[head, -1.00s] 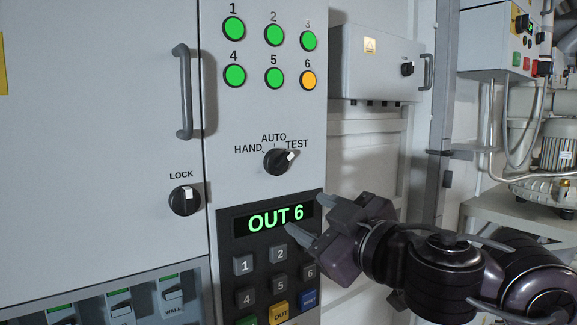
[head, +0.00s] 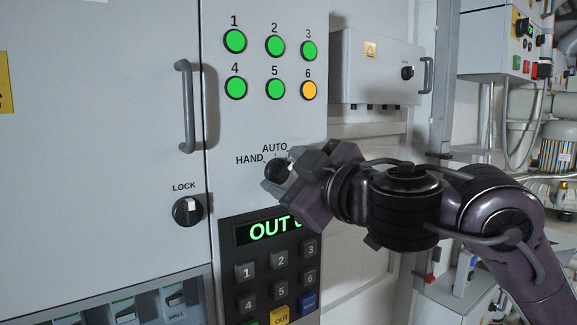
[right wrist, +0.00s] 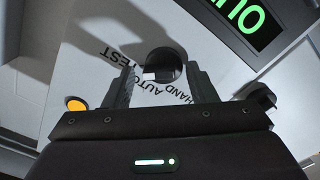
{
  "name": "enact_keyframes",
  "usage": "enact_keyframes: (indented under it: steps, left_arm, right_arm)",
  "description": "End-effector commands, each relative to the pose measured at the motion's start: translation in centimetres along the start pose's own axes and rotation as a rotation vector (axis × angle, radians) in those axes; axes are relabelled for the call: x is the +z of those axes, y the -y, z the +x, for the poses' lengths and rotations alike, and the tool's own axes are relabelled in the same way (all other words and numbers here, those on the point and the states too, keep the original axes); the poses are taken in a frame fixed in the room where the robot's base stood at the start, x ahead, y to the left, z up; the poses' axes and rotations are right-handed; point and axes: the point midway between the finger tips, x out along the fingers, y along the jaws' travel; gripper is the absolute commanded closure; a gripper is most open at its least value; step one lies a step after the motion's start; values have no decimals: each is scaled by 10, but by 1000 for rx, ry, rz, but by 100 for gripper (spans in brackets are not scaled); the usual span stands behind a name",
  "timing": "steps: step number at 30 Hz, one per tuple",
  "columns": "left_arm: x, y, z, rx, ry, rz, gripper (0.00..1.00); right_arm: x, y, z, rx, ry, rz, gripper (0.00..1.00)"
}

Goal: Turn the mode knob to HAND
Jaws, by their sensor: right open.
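The black mode knob (head: 274,170) sits on the grey cabinet panel under the labels HAND and AUTO; my right gripper hides the TEST label in the head view. In the right wrist view the knob (right wrist: 165,58) shows between and beyond the two fingers, with its white mark toward the AUTO and TEST side. My right gripper (head: 281,174) is open at the knob, one finger on each side of it. I cannot tell whether the fingers touch it. My left gripper is not in view.
A keypad (head: 263,271) with a green display (head: 245,235) is just below the knob, partly behind my right gripper. The LOCK knob (head: 187,211) is to the left. Green lamps (head: 275,88) and an orange lamp (head: 308,90) are above. A handle (head: 184,105) sticks out at upper left.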

Motion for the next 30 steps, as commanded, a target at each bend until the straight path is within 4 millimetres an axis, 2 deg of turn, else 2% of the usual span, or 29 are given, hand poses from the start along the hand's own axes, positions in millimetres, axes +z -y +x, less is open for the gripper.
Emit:
enact_keyframes:
  steps: [8,17,30]
  left_arm:
    - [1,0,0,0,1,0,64]
    - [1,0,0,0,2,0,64]
    - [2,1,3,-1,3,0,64]
  right_arm:
    - [0,0,3,0,0,1,49]
    - [0,-2,2,4,-1,3,85]
    - [-2,-5,2,14,-3,-95,85]
